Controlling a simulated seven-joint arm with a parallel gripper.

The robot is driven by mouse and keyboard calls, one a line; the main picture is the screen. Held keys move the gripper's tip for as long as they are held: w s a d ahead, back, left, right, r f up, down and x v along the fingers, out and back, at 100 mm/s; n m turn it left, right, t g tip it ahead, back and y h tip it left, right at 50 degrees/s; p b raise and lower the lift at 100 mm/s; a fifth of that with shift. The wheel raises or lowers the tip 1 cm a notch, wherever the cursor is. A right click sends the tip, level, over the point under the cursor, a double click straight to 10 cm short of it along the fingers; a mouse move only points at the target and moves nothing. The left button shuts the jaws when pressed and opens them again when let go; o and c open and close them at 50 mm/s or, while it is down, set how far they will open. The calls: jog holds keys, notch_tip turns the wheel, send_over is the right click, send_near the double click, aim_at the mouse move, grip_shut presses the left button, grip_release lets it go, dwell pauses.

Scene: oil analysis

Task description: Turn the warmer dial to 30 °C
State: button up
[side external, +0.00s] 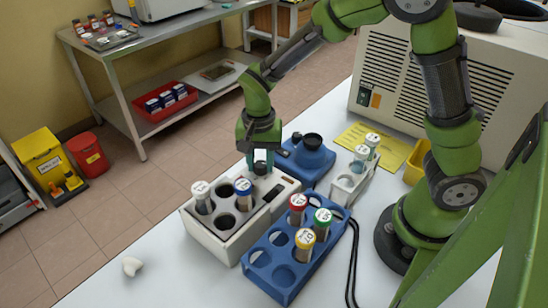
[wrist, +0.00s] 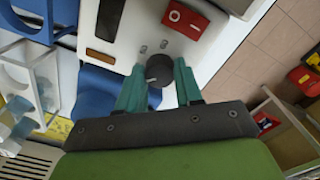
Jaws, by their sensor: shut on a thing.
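The warmer (side external: 217,233) is a white block on the table with several round wells. Two capped tubes, one white-capped (side external: 200,190) and one blue-capped (side external: 243,187), stand in its wells. Its dark round dial (wrist: 160,70) shows in the wrist view, with a pale pointer line on its face. My gripper (wrist: 159,85) is shut on the dial, one teal finger on each side. In the side view my gripper (side external: 260,160) points down at the back end of the warmer, and the dial is mostly hidden there. The temperature marks are too small to read.
A red rocker switch (wrist: 185,18) and a dark display (wrist: 110,17) sit near the dial. A blue rack (side external: 262,262) with red-, green- and yellow-capped tubes stands right of the warmer. A blue device (side external: 308,160) and a white rack (side external: 347,187) stand behind. The front left table is mostly clear.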

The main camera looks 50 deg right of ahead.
aim_at(261, 164)
jog(key=n, duration=0.6)
jog(key=shift+n, duration=0.4)
dwell(0.3)
jog(key=o, duration=1)
jog(key=shift+o, duration=0.2)
notch_tip(261, 164, up, 17)
